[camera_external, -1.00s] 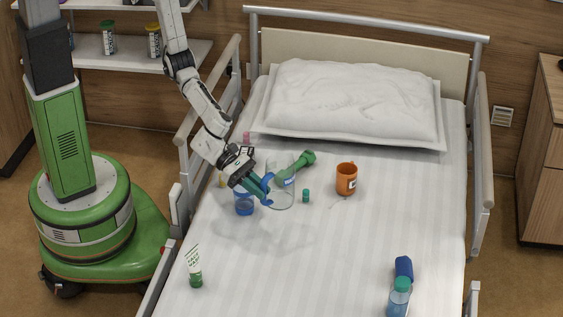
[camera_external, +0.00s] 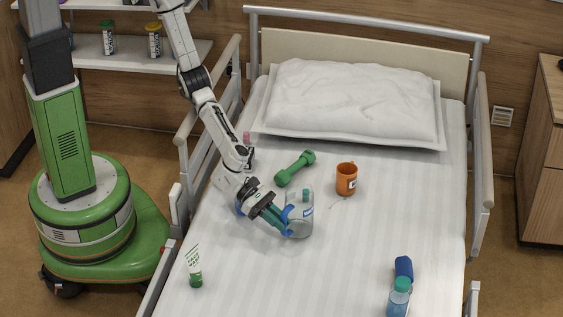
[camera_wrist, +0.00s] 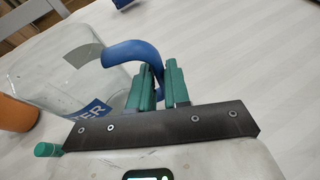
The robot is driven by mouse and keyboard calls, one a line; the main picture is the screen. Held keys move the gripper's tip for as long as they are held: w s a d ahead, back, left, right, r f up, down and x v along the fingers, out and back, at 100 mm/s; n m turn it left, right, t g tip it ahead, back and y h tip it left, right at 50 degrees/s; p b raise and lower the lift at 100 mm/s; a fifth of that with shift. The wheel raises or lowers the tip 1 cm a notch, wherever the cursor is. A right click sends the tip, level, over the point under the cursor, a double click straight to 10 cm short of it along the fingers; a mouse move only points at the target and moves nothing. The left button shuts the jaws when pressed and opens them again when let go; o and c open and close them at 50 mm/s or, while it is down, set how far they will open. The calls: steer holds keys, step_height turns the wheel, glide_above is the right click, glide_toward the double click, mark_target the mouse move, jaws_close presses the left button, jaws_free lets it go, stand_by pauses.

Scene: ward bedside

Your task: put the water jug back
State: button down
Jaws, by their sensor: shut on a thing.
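The water jug (camera_external: 300,224) is clear, with a blue handle and a blue label. It is over the left middle of the bed; I cannot tell whether its base touches the sheet. My gripper (camera_external: 278,216) reaches in from the left and is shut on the jug's handle. In the wrist view, the green fingers (camera_wrist: 160,88) close around the blue handle (camera_wrist: 136,50), and the clear jug body (camera_wrist: 84,66) lies to their left, partly hidden by the gripper.
A green dumbbell (camera_external: 294,169) and an orange mug (camera_external: 346,179) lie behind the jug. A small green-capped item shows through the jug. A tube (camera_external: 194,267) is front left; a bottle (camera_external: 399,298) and blue object (camera_external: 404,268) are front right. Bed rails (camera_external: 481,160) flank the bed. The centre front is clear.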

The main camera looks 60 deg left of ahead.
steer(key=c, duration=1.1)
jaws_free()
